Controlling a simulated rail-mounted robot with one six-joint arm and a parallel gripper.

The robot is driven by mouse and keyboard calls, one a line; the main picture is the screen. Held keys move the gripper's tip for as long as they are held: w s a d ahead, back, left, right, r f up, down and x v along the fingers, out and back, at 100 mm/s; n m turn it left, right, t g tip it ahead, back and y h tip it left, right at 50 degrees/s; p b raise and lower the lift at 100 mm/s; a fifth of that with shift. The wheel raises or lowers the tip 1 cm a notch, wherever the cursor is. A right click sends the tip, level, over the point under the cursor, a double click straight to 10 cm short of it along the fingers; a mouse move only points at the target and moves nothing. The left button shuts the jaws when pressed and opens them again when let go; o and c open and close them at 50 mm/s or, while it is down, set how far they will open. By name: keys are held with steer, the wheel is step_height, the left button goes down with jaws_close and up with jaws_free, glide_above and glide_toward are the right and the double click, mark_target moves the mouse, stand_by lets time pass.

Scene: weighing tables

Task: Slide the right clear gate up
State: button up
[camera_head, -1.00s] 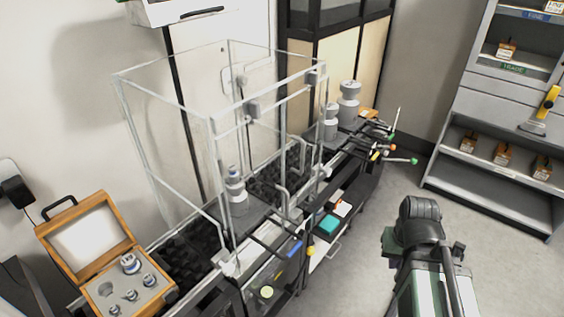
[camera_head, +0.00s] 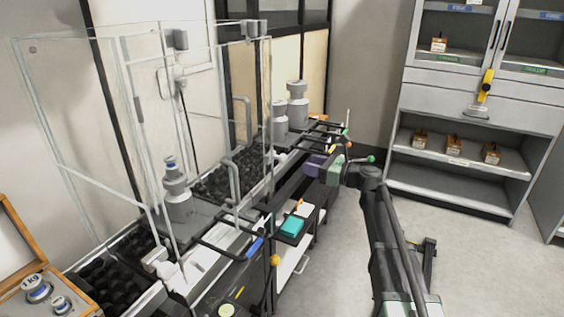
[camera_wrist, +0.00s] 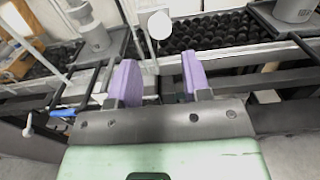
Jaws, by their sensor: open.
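A tall clear enclosure with pale frame edges stands over the weighing benches at the left of the head view. Its right clear panel (camera_head: 215,100), which I take for the right gate, is see-through, so its exact edges are hard to tell. Grey bent handles (camera_head: 240,180) stand at the enclosure's front side. My gripper (camera_head: 316,166) has purple fingers and is right of the enclosure, apart from it, by the bench front. In the wrist view my gripper (camera_wrist: 158,82) is open with nothing between its fingers. The clear gate cannot be made out there.
Stacked grey weights (camera_head: 176,190) stand inside the enclosure, and more grey weights (camera_head: 297,105) stand farther back. Black rods with coloured ends (camera_head: 349,145) jut from the bench. A pale round knob (camera_wrist: 159,25) is beyond my fingers. Open floor (camera_head: 340,265) lies to the right.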

mark_target(285, 158)
steer(key=x, duration=1)
steer(key=shift+w+a+f, duration=0.1)
steer(key=shift+w+a, duration=0.05)
steer(key=shift+a, duration=0.15)
jaws_close()
